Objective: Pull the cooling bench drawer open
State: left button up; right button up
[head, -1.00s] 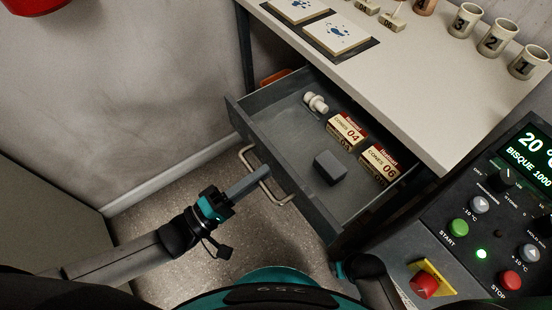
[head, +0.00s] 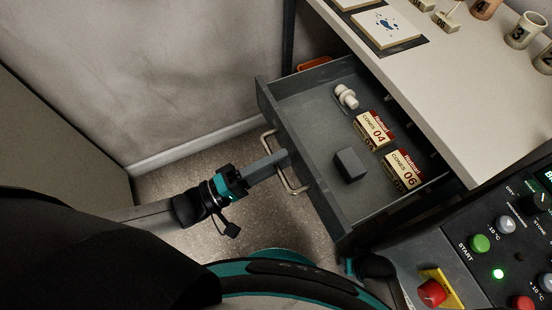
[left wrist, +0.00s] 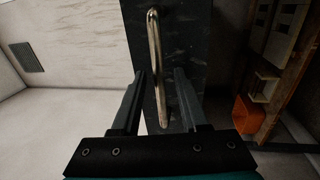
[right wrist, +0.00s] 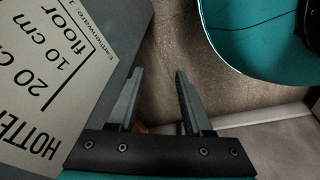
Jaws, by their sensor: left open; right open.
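The cooling bench drawer (head: 318,187) is dark grey and stands pulled out from under the bench top (head: 440,95). Its pale metal bar handle (head: 292,186) is on the front face. My left gripper (head: 283,158) is at the handle in the head view. In the left wrist view the handle (left wrist: 156,60) runs between the two spread fingers of the left gripper (left wrist: 160,80), with a gap on each side. My right gripper (right wrist: 160,75) is open and empty in the right wrist view, beside a grey panel with printed lettering.
The drawer holds two cone boxes (head: 374,130) (head: 402,169), a dark grey block (head: 350,165) and a white knobbed piece (head: 346,96). A control panel (head: 500,240) with buttons stands at the right. Open floor (head: 170,175) lies left of the drawer.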

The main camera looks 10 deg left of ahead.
dwell(0.3)
pick_arm(q)
jog(key=v, duration=1.5)
jog(key=shift+s+a, duration=0.1)
